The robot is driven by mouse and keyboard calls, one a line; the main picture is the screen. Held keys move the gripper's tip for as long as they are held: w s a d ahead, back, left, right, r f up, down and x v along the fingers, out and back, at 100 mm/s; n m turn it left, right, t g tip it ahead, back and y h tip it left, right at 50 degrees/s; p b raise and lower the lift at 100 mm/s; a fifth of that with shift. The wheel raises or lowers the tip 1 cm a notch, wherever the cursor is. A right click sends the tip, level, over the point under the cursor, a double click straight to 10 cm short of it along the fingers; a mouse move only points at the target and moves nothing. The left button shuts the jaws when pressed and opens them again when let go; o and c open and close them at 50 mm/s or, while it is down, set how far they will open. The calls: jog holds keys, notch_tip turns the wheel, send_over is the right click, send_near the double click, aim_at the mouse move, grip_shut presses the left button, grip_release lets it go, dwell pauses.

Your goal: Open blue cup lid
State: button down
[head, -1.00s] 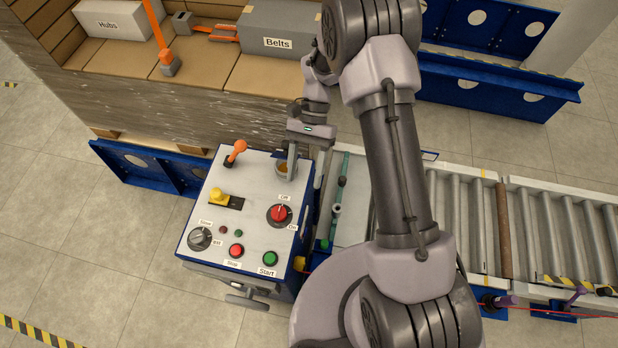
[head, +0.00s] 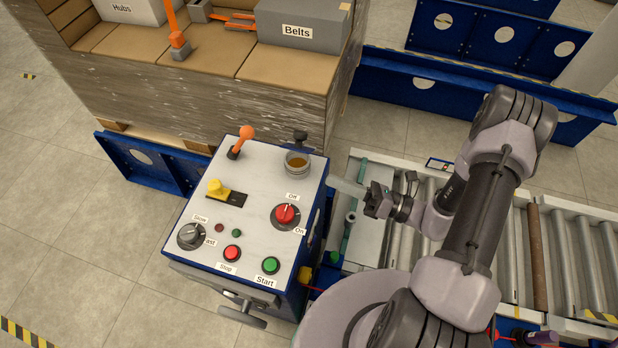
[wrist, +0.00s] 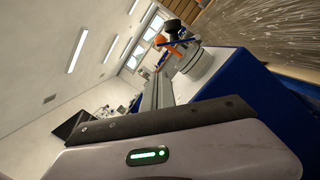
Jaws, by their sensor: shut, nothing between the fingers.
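A round grey metal cup (head: 297,163) sits at the far right corner of the control panel. Its top is open and its inside looks brown; I see no blue on it. A black knob (head: 300,137) sticks out just behind its rim; I cannot tell for sure if it belongs to a raised lid. My gripper (head: 334,182) is shut and empty, to the right of the cup and apart from it, just past the panel's edge. In the wrist view, my gripper (wrist: 158,92) reaches toward the cup (wrist: 200,66), with the black knob (wrist: 178,28) beyond it.
The panel (head: 262,215) carries an orange lever (head: 245,135), a yellow switch (head: 217,188), a red knob (head: 285,214), a black dial (head: 191,236) and buttons. A wrapped pallet load (head: 200,95) stands behind. A roller conveyor (head: 575,250) lies to the right.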

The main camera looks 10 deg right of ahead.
aim_at(307, 167)
jog(key=w+a, duration=0.2)
jog(key=w+a+m+t+b, duration=0.1)
jog(key=w+a, duration=0.1)
jog(key=w+a+r+m+t, duration=0.1)
jog(key=w+a, duration=0.1)
jog(key=shift+w+a+h+b, duration=0.1)
jog(key=shift+a+h+b, duration=0.25)
jog(key=shift+h+b, duration=0.05)
jog(key=shift+r+p, duration=0.2)
jog(key=shift+p, duration=0.1)
